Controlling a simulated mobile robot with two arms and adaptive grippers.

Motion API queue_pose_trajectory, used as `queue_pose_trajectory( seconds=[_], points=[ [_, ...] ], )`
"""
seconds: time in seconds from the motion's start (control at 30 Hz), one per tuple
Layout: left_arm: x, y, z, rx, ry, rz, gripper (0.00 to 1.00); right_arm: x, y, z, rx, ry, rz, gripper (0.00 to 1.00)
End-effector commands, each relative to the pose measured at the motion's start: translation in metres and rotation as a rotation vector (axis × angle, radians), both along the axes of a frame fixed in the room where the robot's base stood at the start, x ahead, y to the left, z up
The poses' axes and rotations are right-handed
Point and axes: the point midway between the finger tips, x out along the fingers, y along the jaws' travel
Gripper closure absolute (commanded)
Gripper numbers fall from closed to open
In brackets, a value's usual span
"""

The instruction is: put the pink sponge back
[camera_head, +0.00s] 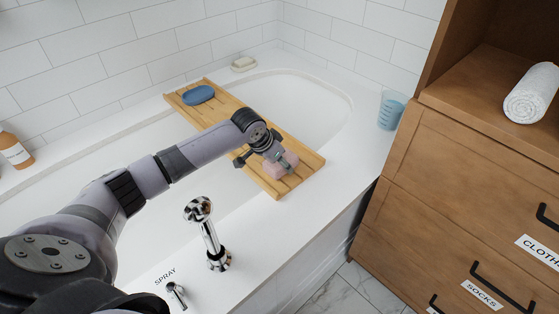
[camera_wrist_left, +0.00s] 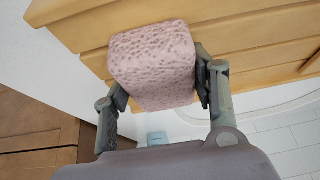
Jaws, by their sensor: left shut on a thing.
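The pink sponge (camera_head: 282,165) is at the near right end of the wooden bath tray (camera_head: 232,125) in the head view. My left gripper (camera_head: 270,160) is shut on it. In the left wrist view the porous pink sponge (camera_wrist_left: 155,62) sits between the two fingers of my left gripper (camera_wrist_left: 158,85). The slatted wood of the tray (camera_wrist_left: 255,35) is right behind the sponge. I cannot tell whether the sponge touches the tray. My right gripper is not in view.
The tray spans the white bathtub (camera_head: 317,100). A blue oval sponge (camera_head: 198,94) lies at its far end. A soap dish (camera_head: 243,64), a blue cup (camera_head: 391,110) and an orange bottle (camera_head: 14,150) stand on the rim. A chrome faucet (camera_head: 210,235) rises nearby. A wooden dresser (camera_head: 460,185) is right.

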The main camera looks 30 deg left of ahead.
Motion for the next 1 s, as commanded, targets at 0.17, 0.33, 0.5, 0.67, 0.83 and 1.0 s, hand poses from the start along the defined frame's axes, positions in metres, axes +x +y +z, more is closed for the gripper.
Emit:
queue_pose_trajectory(
  seconds=[0.17, 0.33, 0.5, 0.67, 0.83, 1.0],
  points=[
    [-0.0039, -0.0004, -0.0114, 0.002, 0.014, 0.000, 0.73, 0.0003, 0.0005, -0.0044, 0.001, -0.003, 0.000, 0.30],
    [-0.0053, -0.0006, -0.0142, 0.002, 0.019, -0.001, 0.41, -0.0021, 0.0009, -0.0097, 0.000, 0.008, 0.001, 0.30],
    [-0.0062, -0.0004, -0.0152, 0.002, 0.024, 0.000, 0.29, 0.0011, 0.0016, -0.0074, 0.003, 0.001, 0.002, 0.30],
    [-0.0064, -0.0001, -0.0150, 0.004, 0.024, 0.000, 0.27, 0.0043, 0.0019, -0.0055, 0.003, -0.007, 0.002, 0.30],
    [-0.0061, 0.0005, -0.0142, 0.004, 0.023, 0.000, 0.27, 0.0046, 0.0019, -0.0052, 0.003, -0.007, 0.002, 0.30],
    [-0.0048, 0.0008, -0.0074, 0.004, 0.019, 0.000, 0.27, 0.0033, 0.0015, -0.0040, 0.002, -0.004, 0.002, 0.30]
  ],
)
